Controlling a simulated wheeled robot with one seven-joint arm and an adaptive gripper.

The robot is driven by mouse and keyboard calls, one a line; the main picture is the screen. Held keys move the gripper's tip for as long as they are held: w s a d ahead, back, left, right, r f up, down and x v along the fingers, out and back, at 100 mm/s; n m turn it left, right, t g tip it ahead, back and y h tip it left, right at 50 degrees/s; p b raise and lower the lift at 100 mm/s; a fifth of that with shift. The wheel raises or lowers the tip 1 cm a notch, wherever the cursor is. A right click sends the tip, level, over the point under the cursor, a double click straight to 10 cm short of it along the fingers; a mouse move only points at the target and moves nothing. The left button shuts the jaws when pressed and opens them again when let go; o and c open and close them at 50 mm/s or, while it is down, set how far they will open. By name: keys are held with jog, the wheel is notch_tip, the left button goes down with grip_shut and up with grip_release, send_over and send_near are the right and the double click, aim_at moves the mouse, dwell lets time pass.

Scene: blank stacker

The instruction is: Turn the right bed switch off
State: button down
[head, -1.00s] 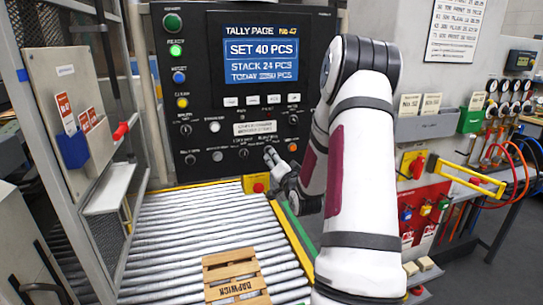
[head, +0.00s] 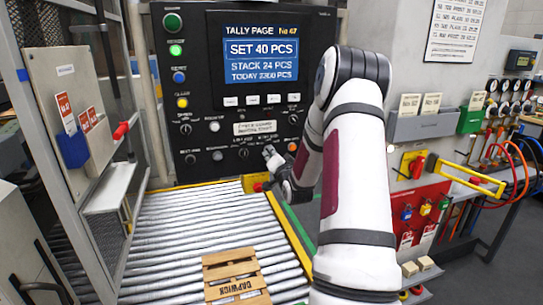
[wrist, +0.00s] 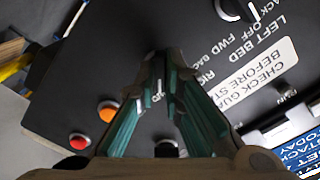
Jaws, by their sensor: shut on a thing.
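The dark control panel (head: 222,108) carries knobs with printed labels. In the wrist view, the left bed switch (wrist: 236,8) is a dark knob at the top, with "OFF FWD" printed by it. The start of the right bed label shows below it, partly hidden by a finger. The right bed switch (wrist: 157,92) shows only in part between my fingers. My gripper (wrist: 166,72) has its green-padded fingers close together at the panel, shut on that switch. In the head view, my gripper (head: 270,153) meets the lower panel; the switch's setting cannot be read.
An orange button (wrist: 108,110) and a red button (wrist: 79,142) sit close beside my fingers. Below the panel is a roller bed (head: 180,235) with a wooden pallet (head: 235,278). A yellow box (head: 255,183) stands just under my gripper.

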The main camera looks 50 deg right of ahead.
jog(key=shift+n, duration=0.4)
jog(key=shift+n+b, duration=2.2)
jog(key=shift+n, duration=1.8)
jog(key=c, duration=1.7)
grip_release()
jog(key=v, duration=1.2)
jog(key=shift+s, duration=0.1)
